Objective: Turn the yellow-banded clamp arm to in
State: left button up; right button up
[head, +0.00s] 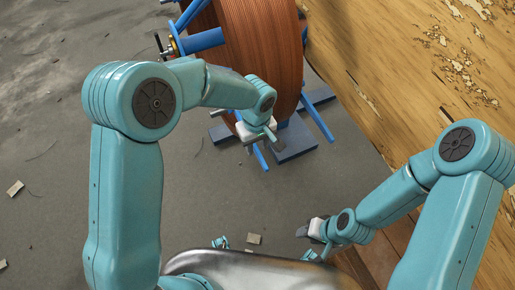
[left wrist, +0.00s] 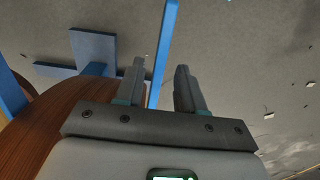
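The yellow-banded clamp arm (head: 174,46) is at the top of the head view, left of the spool. Its yellow band sits near the outer end of a short blue bar, with a dark handle-like part beside it. My left gripper (head: 264,142) is low in front of the spool, well below and right of that band. In the left wrist view its two fingers (left wrist: 161,88) are apart. A blue bar (left wrist: 164,40) shows in the gap between them; I cannot tell whether it touches them. My right gripper (head: 308,231) is at lower right, far from the spool; its fingers are unclear.
The large brown spool (head: 250,50) stands on a blue frame with feet (head: 294,143) and bars sticking out. A worn yellow wooden surface (head: 400,70) runs along the right. Grey floor (head: 50,130) with small scraps lies open at left.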

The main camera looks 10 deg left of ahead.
pick_arm(q)
notch_tip(320, 180, down, 2)
grip_shut()
jog(key=shift+r, duration=0.1)
